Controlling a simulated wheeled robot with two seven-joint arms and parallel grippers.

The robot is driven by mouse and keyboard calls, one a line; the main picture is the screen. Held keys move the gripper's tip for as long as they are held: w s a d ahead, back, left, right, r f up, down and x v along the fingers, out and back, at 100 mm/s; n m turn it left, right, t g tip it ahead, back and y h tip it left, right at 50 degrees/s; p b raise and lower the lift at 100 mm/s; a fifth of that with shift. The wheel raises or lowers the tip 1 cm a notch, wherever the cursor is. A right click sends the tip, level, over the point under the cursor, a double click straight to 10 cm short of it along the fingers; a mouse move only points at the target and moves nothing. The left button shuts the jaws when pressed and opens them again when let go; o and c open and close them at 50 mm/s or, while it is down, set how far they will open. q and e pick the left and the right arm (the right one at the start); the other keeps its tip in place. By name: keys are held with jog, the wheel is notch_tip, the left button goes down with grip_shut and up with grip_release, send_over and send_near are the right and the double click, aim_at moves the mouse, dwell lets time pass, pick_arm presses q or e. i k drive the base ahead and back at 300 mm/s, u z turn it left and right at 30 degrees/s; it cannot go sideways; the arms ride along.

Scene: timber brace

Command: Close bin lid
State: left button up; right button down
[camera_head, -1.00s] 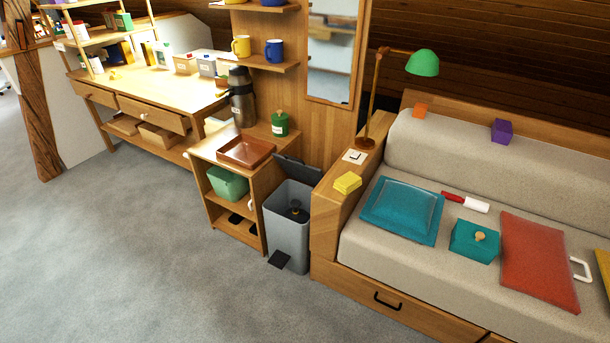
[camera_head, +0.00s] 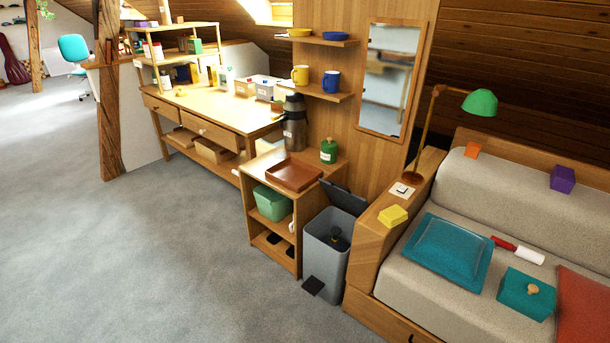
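A grey pedal bin (camera_head: 323,257) stands on the floor between the small wooden cabinet and the sofa. Its dark lid (camera_head: 344,197) is open, tilted up at the back of the bin. A dark object (camera_head: 338,238) shows inside the bin's opening. A black pedal (camera_head: 313,285) sticks out at the bin's lower front. Neither of my grippers is in view.
The small cabinet (camera_head: 270,228) with a brown tray (camera_head: 294,176) stands left of the bin. The sofa's wooden arm (camera_head: 385,247), with a yellow block (camera_head: 393,215), is close on the right. The carpet (camera_head: 170,255) in front and left is clear.

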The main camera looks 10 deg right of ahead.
aim_at(343, 197)
jog(key=u, duration=0.35)
jog(key=i, duration=1.15)
jog(key=z, duration=0.8)
